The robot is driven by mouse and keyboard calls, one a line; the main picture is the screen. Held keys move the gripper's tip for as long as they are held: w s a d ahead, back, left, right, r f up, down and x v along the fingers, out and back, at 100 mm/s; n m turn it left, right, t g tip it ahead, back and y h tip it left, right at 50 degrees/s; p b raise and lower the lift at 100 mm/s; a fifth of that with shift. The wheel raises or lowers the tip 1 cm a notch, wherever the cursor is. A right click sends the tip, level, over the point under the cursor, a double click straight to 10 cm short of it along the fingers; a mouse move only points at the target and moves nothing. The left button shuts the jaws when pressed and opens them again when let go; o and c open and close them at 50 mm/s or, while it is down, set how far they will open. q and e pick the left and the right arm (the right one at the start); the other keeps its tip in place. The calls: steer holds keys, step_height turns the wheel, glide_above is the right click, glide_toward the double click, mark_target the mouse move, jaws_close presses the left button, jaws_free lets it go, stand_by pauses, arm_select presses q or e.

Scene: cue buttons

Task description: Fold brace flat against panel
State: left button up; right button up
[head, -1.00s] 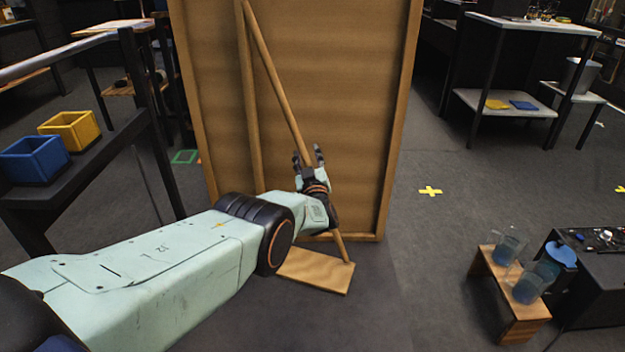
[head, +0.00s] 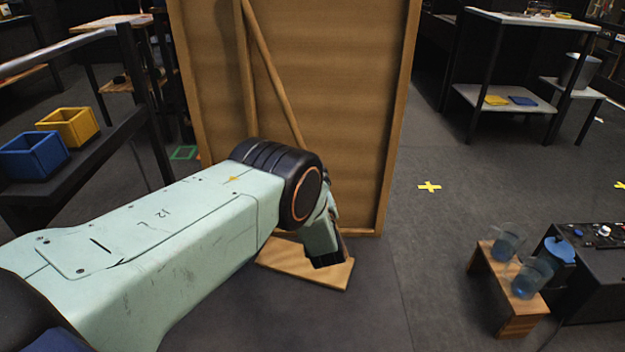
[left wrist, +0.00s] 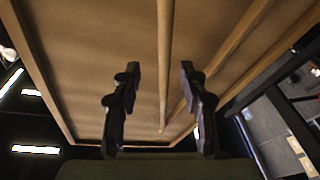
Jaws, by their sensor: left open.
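The brace (head: 272,75) is a slim wooden rod. It slants from the upper left of the wooden panel (head: 345,90) down to the right, standing off it, and its lower part is hidden behind my left arm. In the left wrist view the brace (left wrist: 165,45) runs away toward the panel, seen between the two fingers. My left gripper (left wrist: 158,72) is open, with a gap on both sides of the brace. In the head view my own arm hides its fingers.
A wooden foot board (head: 285,262) lies on the floor before the panel. A black rack with blue (head: 33,155) and yellow (head: 68,127) bins stands left. A small wooden stand (head: 505,300) with blue-tinted containers is lower right.

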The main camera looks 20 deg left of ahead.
arm_select(q)
steer(key=shift+s+d+f, duration=0.1)
steer(key=shift+s+d, duration=0.3)
steer(key=shift+s, duration=0.2)
steer(key=shift+c, duration=0.4)
